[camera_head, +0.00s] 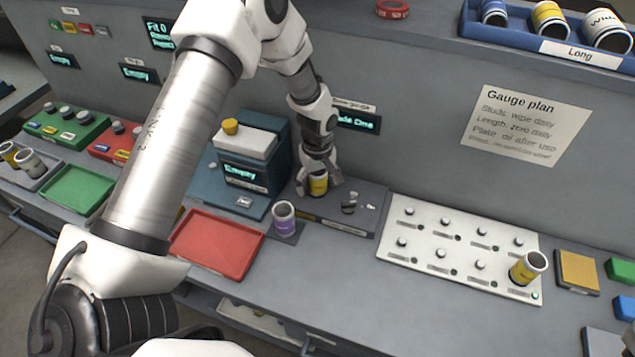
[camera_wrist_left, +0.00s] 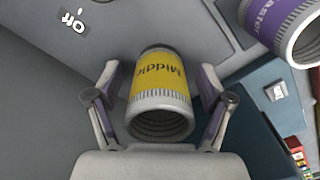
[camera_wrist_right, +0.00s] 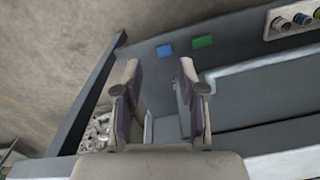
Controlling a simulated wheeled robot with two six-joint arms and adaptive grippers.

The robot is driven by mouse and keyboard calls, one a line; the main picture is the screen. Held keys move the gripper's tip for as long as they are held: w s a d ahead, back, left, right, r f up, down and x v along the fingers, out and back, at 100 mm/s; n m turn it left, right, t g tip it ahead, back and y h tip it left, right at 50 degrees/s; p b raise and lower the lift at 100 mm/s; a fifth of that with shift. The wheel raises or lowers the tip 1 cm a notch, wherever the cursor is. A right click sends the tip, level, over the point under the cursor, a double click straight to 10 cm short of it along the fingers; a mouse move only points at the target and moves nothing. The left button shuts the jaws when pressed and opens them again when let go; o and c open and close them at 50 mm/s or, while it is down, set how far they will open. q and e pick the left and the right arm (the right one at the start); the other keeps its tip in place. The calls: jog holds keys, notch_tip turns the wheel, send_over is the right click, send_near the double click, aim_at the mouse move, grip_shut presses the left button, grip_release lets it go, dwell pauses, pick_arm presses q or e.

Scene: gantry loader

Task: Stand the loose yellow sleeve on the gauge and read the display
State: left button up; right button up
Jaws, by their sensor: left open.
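A yellow sleeve (camera_head: 318,184) marked "Middle" stands on a dark grey block (camera_head: 335,222), apparently the gauge, below a partly hidden display (camera_head: 358,121) ending in "One". My left gripper (camera_head: 319,190) is open around it; in the left wrist view the sleeve (camera_wrist_left: 160,78) lies between the spread fingers, and I cannot tell if they touch it. Another yellow sleeve (camera_head: 526,268) stands tilted in view at the right end of the white peg board (camera_head: 425,262). My right gripper (camera_wrist_right: 160,90) is open and empty in the right wrist view.
A purple sleeve (camera_head: 284,219) stands on a small pad left of the block. A teal machine (camera_head: 244,172) reading "Empty" with a yellow knob is close left of my left gripper. A red tray (camera_head: 215,246) lies in front. A blue bin (camera_head: 520,40) of sleeves is above.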

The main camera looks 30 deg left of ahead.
pick_arm(q)
notch_tip(320, 180, up, 12)
dwell(0.3)
jog(key=shift+f, duration=0.1)
